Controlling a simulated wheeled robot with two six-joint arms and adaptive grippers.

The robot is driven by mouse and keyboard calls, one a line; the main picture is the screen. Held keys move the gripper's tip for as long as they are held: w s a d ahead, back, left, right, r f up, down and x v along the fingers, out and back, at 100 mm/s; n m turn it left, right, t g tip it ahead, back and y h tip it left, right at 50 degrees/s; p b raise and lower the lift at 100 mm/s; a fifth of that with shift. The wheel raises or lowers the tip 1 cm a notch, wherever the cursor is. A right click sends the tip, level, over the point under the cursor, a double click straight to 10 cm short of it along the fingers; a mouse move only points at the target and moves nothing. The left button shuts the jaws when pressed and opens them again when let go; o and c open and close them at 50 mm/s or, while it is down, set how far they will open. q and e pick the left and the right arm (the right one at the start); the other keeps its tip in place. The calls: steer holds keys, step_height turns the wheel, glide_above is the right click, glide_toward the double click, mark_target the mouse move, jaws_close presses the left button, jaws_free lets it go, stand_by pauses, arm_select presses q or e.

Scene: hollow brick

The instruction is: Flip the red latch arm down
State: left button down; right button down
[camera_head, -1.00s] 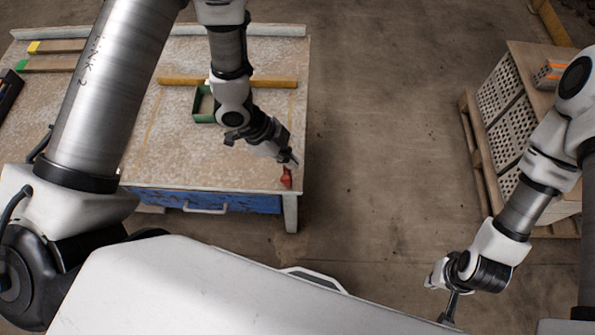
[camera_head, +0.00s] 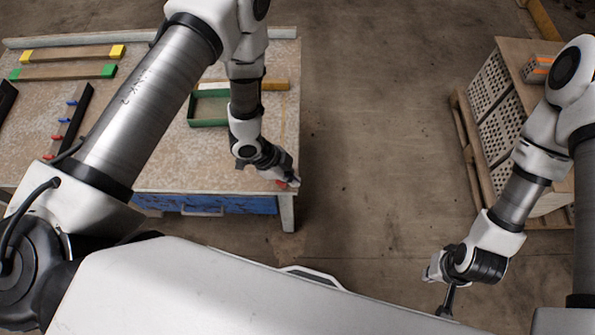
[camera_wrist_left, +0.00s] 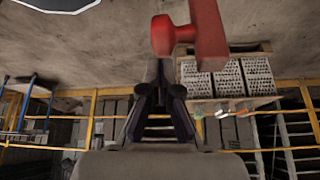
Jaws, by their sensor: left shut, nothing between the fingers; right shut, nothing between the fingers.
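The red latch arm (camera_head: 281,184) is at the near right corner of the workbench in the head view, mostly hidden by my left gripper. In the left wrist view the red latch arm (camera_wrist_left: 208,35) is large at the top, with a rounded knob on its left side. My left gripper (camera_head: 294,181) is shut and empty, right beside the red part. In the wrist view its closed fingertips (camera_wrist_left: 160,68) sit just below the knob; I cannot tell whether they touch. My right gripper (camera_head: 447,302) is shut and empty, low at the right, far from the bench.
The workbench (camera_head: 160,160) holds a green tray (camera_head: 208,123), wooden bars with yellow and green ends (camera_head: 70,54), and a dark rail with blue and red pegs (camera_head: 75,118). Hollow bricks (camera_head: 492,105) stand on a pallet at the right. Floor between is clear.

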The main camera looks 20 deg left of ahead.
arm_select(q)
steer(key=shift+s+a+f, duration=0.1)
steer(key=shift+a, duration=0.45)
arm_select(e)
steer(key=shift+r, duration=0.2)
steer(key=shift+f, duration=0.1)
